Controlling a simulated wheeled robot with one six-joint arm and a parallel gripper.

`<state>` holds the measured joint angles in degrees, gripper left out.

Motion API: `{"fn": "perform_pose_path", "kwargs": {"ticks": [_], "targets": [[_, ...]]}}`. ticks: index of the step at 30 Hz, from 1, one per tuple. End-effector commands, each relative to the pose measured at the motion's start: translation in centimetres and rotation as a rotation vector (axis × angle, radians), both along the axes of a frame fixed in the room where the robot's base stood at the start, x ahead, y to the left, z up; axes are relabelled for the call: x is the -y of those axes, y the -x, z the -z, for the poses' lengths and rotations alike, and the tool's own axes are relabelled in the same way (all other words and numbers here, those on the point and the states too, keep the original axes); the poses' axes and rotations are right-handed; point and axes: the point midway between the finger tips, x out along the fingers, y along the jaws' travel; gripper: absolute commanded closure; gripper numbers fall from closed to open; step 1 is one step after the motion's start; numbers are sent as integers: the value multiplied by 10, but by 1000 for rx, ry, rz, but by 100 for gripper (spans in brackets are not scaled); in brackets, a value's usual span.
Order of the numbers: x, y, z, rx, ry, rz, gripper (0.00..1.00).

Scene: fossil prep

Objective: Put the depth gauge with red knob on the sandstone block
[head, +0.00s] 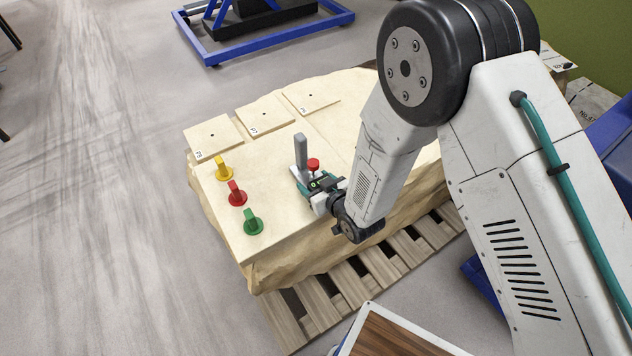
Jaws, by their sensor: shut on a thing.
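The depth gauge with red knob (301,154) is a grey upright post with a red round knob at its side. It is upright at my gripper (309,178), over the top of the sandstone block (270,178). My gripper is shut on the gauge, and the jaws and the gripper body hide its lower part. I cannot tell whether its base touches the block. The sandstone block is large and pale tan, with a flat top and rough sides. My arm covers the right part of the block.
Yellow (223,170), red (237,196) and green (252,224) knobbed pieces stand along the block's left edge. Square plates (213,138) with small labels lie at the back. A wooden pallet (345,290) lies beneath. A wood-topped surface (395,338) is at the front.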

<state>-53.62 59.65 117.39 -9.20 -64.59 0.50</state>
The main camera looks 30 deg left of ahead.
Motion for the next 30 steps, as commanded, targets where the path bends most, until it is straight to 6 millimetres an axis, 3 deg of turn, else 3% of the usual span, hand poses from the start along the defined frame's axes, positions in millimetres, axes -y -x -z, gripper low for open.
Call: {"fn": "perform_pose_path", "kwargs": {"ticks": [1, 3, 14, 30], "targets": [[0, 0, 1, 0, 0, 0, 34], [0, 0, 1, 0, 0, 0, 15], [1, 0, -3, 0, 1, 0, 15], [83, 43, -41, -1, 2, 0, 15]]}}
